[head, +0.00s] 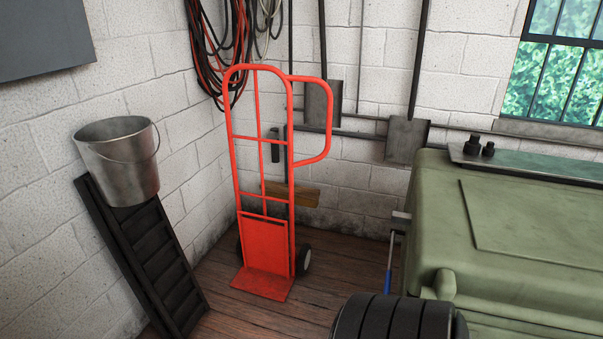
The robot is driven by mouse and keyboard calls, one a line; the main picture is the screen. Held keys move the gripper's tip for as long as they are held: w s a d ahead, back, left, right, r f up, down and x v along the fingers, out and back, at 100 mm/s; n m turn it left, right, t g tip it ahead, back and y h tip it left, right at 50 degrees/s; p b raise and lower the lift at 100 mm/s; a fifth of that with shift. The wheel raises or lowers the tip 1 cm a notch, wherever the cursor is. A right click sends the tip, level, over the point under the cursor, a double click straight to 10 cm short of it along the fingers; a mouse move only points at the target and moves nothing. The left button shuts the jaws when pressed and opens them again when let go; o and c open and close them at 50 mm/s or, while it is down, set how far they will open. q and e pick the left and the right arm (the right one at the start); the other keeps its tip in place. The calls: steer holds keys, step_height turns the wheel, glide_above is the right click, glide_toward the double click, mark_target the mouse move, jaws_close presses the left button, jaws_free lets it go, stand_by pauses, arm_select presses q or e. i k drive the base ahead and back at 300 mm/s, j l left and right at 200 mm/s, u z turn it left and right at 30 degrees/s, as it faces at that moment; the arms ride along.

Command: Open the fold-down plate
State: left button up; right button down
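A red hand truck (234,160) stands upright on the wooden floor near the corner of the brick walls. A flat red panel (264,245) stands upright at the bottom of its frame. A red toe plate (262,284) reaches forward from the foot of that panel, low over the floor. I cannot tell which of the two is the fold-down plate, and no hinge shows clearly. Neither of my grippers is in view.
A large green machine housing (510,230) fills the right. A black ribbed round object (392,318) is at the bottom. Bare floor (225,312) lies before the hand truck.

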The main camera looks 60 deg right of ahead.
mark_target(265, 246)
steer(key=z, duration=1.9)
steer(key=i, duration=0.2)
